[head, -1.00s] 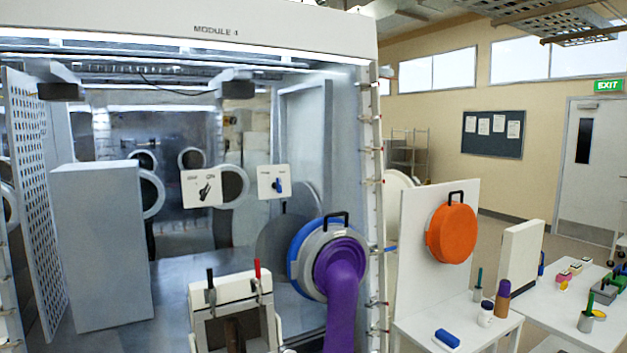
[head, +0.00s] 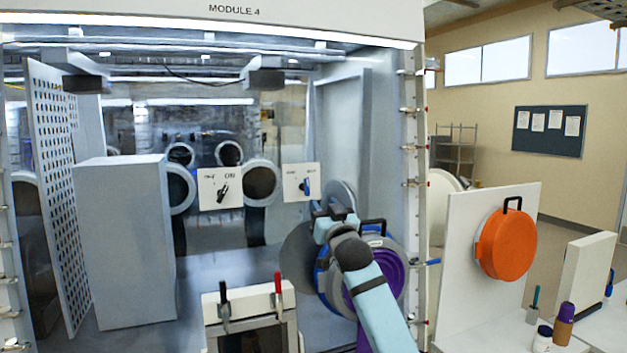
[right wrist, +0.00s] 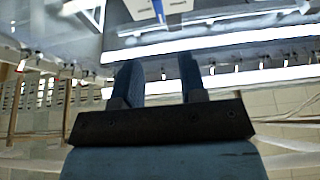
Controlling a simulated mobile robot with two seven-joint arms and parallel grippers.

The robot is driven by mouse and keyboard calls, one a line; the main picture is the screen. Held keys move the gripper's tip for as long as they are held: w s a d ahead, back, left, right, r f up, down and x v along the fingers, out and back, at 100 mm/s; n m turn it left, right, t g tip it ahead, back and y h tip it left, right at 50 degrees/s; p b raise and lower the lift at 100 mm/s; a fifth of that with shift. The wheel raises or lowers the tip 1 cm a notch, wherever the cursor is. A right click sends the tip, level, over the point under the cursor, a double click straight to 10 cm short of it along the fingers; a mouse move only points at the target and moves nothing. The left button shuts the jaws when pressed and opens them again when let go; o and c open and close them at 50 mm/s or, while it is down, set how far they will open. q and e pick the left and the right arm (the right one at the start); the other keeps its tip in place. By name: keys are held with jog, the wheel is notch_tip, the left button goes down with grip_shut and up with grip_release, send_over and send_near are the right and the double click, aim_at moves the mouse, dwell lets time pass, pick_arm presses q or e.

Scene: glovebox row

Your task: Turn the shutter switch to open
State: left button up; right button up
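Two white switch plates are in the glovebox of MODULE 4. The right plate (head: 293,188) has a blue knob (head: 306,187), roughly upright; its small labels are too blurred to read. The left plate (head: 209,198) has a black knob (head: 222,192) tilted to the upper right, by a label like ON. My right gripper (head: 334,207) is in front of the window, below and right of the blue knob. In the right wrist view its fingers (right wrist: 158,70) are apart with nothing between; a blue knob (right wrist: 158,12) on a white plate shows beyond them, apart. My left gripper is not in view.
A purple-lined port ring (head: 399,262) is behind my right forearm. A white box frame with black and red handles (head: 277,284) stands below the plates. A tall grey box (head: 125,240) is at left. An orange round cover (head: 507,245) hangs on a white panel at right.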

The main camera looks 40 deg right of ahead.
aim_at(308, 181)
jog(key=p+x, duration=0.3)
jog(key=x, duration=0.7)
jog(key=shift+w+r, duration=0.1)
jog(key=shift+r, duration=0.05)
jog(key=shift+w+d+r, duration=0.1)
jog(key=shift+w+r, duration=0.05)
jog(key=shift+w, duration=0.2)
jog(key=shift+w+r+p, duration=0.1)
jog(key=shift+w+p, duration=0.25)
jog(key=shift+w, duration=0.05)
jog(key=shift+d, duration=0.15)
grip_shut()
